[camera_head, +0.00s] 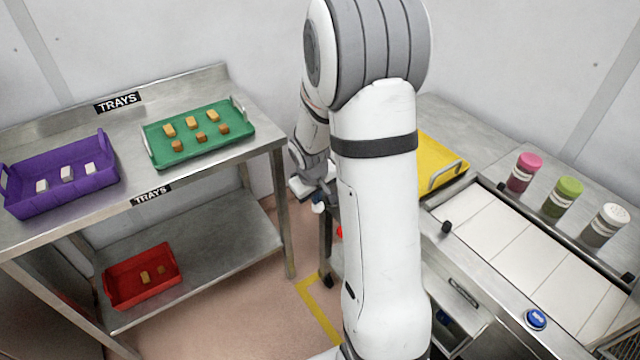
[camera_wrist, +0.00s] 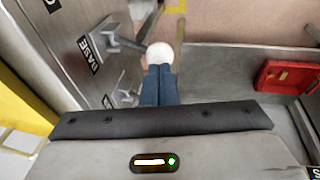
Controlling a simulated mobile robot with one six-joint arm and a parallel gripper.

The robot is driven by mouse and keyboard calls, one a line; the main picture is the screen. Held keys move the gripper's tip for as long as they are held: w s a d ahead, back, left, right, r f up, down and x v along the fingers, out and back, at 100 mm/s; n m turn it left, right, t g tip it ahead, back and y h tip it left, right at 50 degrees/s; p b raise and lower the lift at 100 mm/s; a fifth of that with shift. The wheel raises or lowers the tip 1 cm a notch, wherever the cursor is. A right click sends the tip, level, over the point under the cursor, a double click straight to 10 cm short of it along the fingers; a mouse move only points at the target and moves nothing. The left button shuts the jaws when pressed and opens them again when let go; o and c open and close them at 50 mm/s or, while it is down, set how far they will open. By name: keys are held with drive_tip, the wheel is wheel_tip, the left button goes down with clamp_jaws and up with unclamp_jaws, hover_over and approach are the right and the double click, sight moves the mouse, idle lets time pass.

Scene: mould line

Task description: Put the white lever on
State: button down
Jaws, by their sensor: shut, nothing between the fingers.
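The white lever's round knob (camera_wrist: 160,55) is right at the tips of my gripper (camera_wrist: 158,75) in the wrist view. Its metal arm (camera_wrist: 125,40) runs left to a grey panel, beside a label reading BASE. My gripper's blue fingers are together, with nothing between them; they overlap the knob's near edge, and I cannot tell whether they touch it. In the head view the white knob (camera_head: 318,208) shows just below my gripper (camera_head: 317,196), left of my arm. The lever's on or off position is not clear.
A second metal lever (camera_wrist: 127,96) sits nearer on the same panel, its end partly hidden. A red knob (camera_head: 340,232) shows beside my arm. A steel rack (camera_head: 262,140) with trays stands left; a yellow tray (camera_head: 440,165) and conveyor (camera_head: 520,235) are right.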

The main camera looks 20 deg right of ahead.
drive_tip(key=shift+w+f, duration=0.15)
drive_tip(key=shift+f, duration=0.35)
